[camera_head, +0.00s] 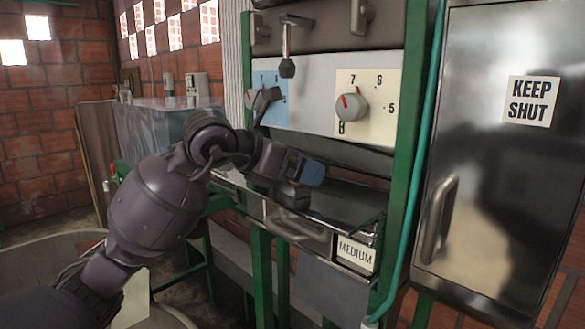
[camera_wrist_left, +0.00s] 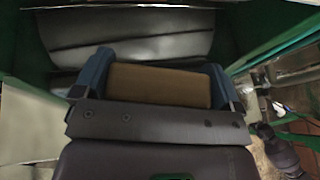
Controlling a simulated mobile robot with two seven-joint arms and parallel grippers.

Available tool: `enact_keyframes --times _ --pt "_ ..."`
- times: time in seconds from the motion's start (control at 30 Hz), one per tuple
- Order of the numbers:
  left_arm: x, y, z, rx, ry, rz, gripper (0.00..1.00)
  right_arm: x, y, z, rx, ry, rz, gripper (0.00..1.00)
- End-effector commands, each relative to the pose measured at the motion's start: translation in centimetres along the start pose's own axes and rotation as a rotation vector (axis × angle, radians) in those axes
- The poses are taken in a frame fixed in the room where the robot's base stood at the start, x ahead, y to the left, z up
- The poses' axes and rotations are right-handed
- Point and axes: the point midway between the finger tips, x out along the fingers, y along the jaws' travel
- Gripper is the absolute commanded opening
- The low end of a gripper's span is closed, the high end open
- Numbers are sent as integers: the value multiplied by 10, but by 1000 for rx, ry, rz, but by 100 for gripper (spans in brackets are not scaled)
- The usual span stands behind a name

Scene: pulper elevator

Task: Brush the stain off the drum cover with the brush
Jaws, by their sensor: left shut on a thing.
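My left gripper (camera_head: 308,172) reaches in from the left to the front of the machine, above the metal tray. Its blue fingers (camera_wrist_left: 95,72) are shut on a tan-brown block, which looks like the brush (camera_wrist_left: 160,85). The block's bristles cannot be seen, and the gripper hides it in the head view. Beyond the fingers, the wrist view shows a grey curved metal surface (camera_wrist_left: 130,30), likely the drum cover. Its dark lower edge (camera_head: 345,152) shows under the dial panel in the head view. I cannot make out a stain. My right gripper is not in view.
A dial panel (camera_head: 320,105) with pointer knobs sits above my gripper. A metal tray (camera_head: 345,205) with a "MEDIUM" label (camera_head: 356,254) lies below. Green frame posts (camera_head: 400,150) and a steel "KEEP SHUT" door (camera_head: 490,170) bound the right side.

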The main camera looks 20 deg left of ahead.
Motion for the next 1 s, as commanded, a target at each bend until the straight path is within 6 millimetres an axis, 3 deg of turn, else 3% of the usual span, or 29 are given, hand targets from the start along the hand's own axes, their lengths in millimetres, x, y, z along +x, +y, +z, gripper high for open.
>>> enact_keyframes --times 0.37,1.0 --pt "9 0 1 1 0 0 71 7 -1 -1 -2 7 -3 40" --pt "15 -29 3 0 3 -2 71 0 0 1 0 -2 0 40"
